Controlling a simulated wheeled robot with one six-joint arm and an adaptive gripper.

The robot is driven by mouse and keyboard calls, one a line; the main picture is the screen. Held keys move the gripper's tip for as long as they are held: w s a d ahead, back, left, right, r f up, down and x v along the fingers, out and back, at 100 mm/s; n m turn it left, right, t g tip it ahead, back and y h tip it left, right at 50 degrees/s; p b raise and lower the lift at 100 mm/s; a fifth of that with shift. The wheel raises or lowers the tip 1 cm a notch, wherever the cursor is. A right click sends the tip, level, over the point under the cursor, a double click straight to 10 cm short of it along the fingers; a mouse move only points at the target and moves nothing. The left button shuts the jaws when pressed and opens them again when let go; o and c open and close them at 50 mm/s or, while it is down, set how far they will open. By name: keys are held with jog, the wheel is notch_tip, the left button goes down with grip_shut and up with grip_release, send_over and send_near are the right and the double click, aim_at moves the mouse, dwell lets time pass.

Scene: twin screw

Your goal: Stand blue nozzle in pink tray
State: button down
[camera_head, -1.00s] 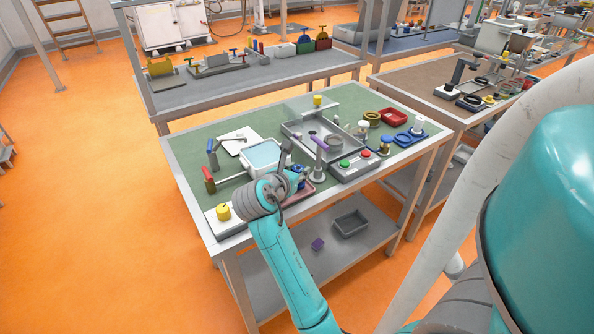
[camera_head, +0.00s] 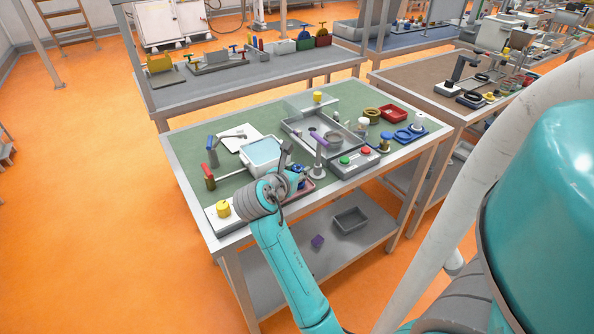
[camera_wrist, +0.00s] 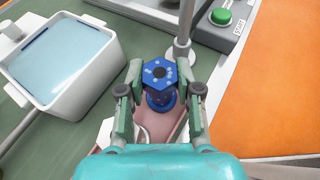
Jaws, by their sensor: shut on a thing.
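My gripper (camera_wrist: 160,88) is shut on the blue nozzle (camera_wrist: 159,73), with one finger on each side of it. The nozzle has a hexagonal top with small holes and a round lower part, and it looks upright. In the head view the nozzle (camera_head: 299,170) shows only in part beside my wrist. The pink tray (camera_wrist: 168,118) lies beneath the nozzle and my fingers, mostly covered by them. Its edge also shows in the head view (camera_head: 303,190). Whether the nozzle's base touches the tray floor, I cannot tell.
A white basin (camera_wrist: 62,62) of pale blue liquid stands left of the nozzle. A metal post (camera_wrist: 182,45) stands just beyond it. A grey button box (camera_head: 352,163) with green and red buttons is to the right. The table's front edge is close.

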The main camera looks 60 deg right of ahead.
jog(key=shift+f, duration=0.2)
jog(key=c, duration=0.7)
grip_release()
jog(key=shift+o, duration=0.2)
jog(key=o, duration=0.5)
jog(key=shift+c, duration=0.2)
jog(key=shift+r, duration=0.15)
jog(key=shift+r, duration=3.45)
